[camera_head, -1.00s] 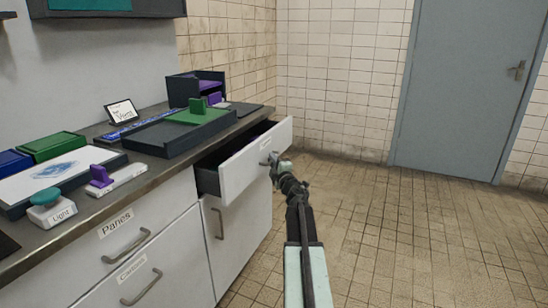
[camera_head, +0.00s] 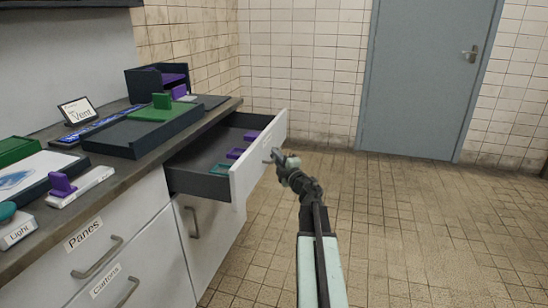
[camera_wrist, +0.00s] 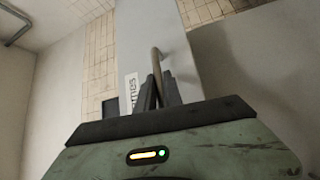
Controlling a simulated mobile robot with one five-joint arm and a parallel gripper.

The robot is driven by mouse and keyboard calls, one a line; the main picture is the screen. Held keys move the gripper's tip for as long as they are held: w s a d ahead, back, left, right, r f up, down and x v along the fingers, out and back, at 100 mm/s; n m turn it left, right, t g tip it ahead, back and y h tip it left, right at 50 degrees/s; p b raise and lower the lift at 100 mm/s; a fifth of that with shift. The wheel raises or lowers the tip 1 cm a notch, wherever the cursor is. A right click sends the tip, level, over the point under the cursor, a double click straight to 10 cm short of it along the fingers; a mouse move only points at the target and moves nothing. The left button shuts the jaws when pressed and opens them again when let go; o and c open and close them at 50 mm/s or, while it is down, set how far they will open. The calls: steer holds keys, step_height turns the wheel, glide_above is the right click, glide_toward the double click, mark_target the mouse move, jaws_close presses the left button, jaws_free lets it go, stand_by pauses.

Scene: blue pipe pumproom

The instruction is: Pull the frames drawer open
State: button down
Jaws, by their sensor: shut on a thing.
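The frames drawer (camera_head: 259,160) stands well out from the counter, with its dark inside showing. Purple pieces (camera_head: 236,153) and a teal piece (camera_head: 219,169) lie in it. My gripper (camera_head: 275,157) is at the outer face of the drawer front. In the wrist view my gripper (camera_wrist: 158,95) is shut on the drawer's bar handle (camera_wrist: 157,64). A partly hidden label (camera_wrist: 131,90) shows beside the fingers on the white front.
The counter (camera_head: 140,170) runs along the left, with a dark tray (camera_head: 125,140), a green block and a purple organizer on it. Drawers marked Panes (camera_head: 85,235) and Cartons (camera_head: 105,282) are closed below. Tiled floor (camera_head: 420,220) is free to the right, before a grey door (camera_head: 415,80).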

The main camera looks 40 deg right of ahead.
steer(key=c, duration=1.8)
jaws_free()
steer(key=shift+w, duration=0.1)
steer(key=shift+a, duration=0.15)
steer(key=shift+a, duration=0.1)
steer(key=b+v, duration=0.1)
steer(key=v, duration=0.6)
steer(key=shift+s, duration=0.4)
steer(key=shift+f, duration=0.1)
